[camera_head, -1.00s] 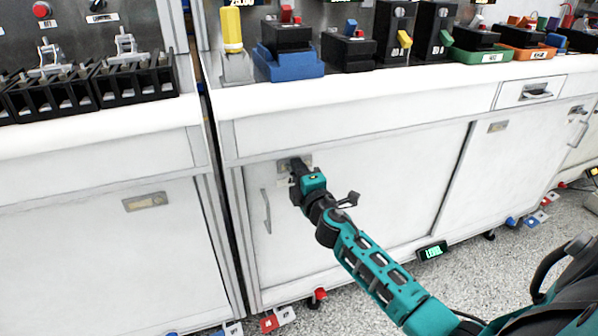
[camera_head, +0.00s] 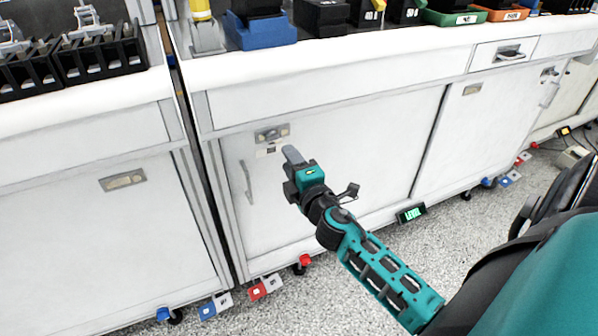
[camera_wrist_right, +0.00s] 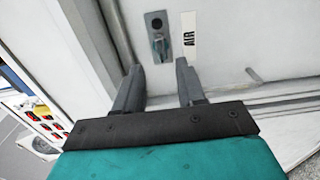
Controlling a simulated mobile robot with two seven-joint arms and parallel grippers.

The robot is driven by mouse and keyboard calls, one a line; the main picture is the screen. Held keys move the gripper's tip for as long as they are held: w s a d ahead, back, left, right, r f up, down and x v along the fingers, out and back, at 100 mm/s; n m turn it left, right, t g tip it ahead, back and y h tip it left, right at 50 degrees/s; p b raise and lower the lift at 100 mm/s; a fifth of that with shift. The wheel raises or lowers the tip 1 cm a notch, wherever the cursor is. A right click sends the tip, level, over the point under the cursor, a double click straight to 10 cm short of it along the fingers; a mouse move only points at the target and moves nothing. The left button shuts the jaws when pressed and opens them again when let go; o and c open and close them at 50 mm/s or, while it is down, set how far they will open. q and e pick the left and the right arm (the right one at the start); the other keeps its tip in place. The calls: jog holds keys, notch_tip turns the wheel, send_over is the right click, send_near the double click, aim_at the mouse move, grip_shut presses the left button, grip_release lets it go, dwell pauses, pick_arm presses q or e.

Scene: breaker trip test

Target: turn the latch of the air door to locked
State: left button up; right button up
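The air door (camera_head: 340,150) is the white cabinet door in the head view. Its latch (camera_head: 272,132) is a small grey plate with a knob at the door's upper left. The latch also shows in the right wrist view (camera_wrist_right: 159,44), ahead of the fingertips, beside a white "AIR" label (camera_wrist_right: 189,38). My right gripper (camera_head: 291,154) is just below and right of the latch in the head view. In the right wrist view its two fingers (camera_wrist_right: 158,72) are apart with nothing between them. I cannot tell whether the latch stands at locked. My left gripper is out of view.
A vertical door handle (camera_head: 247,182) is left of my right gripper. A green "LEVEL" display (camera_head: 411,214) is low at the door's bottom edge. Speckled floor in front is mostly clear.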

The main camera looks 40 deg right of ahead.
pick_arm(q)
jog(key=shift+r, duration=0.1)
pick_arm(e)
jog(key=v, duration=0.4)
jog(key=shift+s, duration=0.1)
dwell(0.3)
jog(key=s+a+f+m+g+y, duration=0.3)
jog(key=s+a+f+m, duration=0.25)
jog(key=a, duration=0.25)
jog(key=s+a+f+m+g+y, duration=0.3)
jog(key=s+a+f+m, duration=0.25)
jog(key=a, duration=0.35)
pick_arm(q)
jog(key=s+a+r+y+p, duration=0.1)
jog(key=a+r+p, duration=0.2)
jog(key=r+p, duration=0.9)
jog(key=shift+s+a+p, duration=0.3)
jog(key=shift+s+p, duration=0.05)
jog(key=shift+p, duration=2.25)
pick_arm(e)
notch_tip(320, 180, up, 12)
jog(key=s+d+m, duration=0.1)
jog(key=s+d, duration=0.1)
jog(key=s, duration=0.1)
jog(key=shift+m+g, duration=0.4)
